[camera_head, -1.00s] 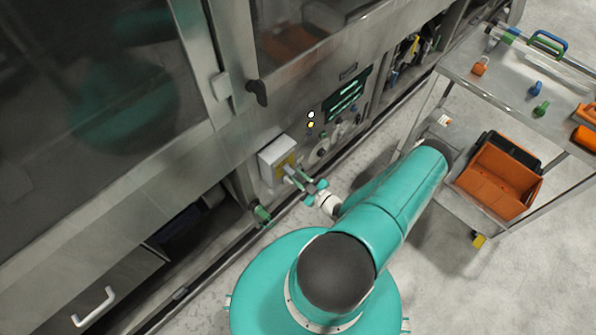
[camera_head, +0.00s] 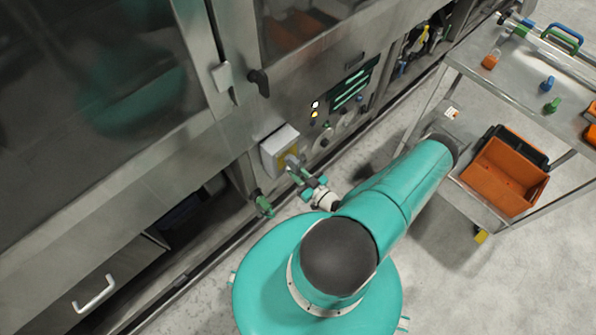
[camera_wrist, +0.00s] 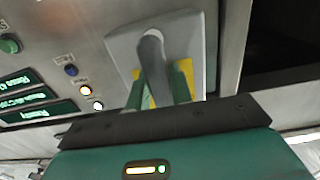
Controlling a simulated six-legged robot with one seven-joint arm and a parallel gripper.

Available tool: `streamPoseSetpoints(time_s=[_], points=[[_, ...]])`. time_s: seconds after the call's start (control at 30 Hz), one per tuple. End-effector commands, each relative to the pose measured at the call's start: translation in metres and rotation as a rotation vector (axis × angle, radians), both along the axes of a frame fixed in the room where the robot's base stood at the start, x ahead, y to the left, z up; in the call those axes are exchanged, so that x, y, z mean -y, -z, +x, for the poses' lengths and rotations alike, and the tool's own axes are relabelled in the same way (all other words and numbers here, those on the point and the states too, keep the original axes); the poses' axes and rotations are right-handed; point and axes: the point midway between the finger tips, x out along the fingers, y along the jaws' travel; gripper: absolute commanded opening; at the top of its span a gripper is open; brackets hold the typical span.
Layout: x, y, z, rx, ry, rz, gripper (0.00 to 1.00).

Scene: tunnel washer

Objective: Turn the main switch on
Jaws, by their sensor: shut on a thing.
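The main switch is a light grey box (camera_head: 280,143) with a yellow plate on the front of the washer. My gripper (camera_head: 293,170) is at the switch. In the wrist view its green fingers (camera_wrist: 158,84) lie on either side of the handle and are shut on it. The lower part of the handle is hidden behind the fingers and the gripper body.
A control panel with green displays (camera_head: 350,88) and lit white and yellow lamps is beside the switch. A black door handle (camera_head: 259,82) is above it. A metal cart with an orange bin (camera_head: 503,176) stands at the right. A green valve (camera_head: 264,206) is low at left.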

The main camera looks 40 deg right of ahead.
Motion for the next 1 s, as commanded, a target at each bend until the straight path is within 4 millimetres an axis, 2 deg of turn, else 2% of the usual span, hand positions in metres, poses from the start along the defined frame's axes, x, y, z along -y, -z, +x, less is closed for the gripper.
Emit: streamPoseSetpoints(time_s=[0.03,0.3,0.33,0.43,0.77,0.87,1.0], points=[[0.0,0.001,-0.004,-0.002,0.002,0.006,0.0],[0.0,0.001,-0.003,-0.001,0.001,0.007,0.0],[0.001,0.0,-0.003,-0.001,0.001,0.007,0.26],[0.001,0.001,-0.003,-0.001,0.002,0.006,0.44],[0.002,0.001,-0.003,-0.001,0.001,0.004,0.44],[0.002,0.001,-0.012,-0.003,0.001,0.004,0.44],[0.003,0.001,-0.036,-0.003,0.003,0.004,0.44]])
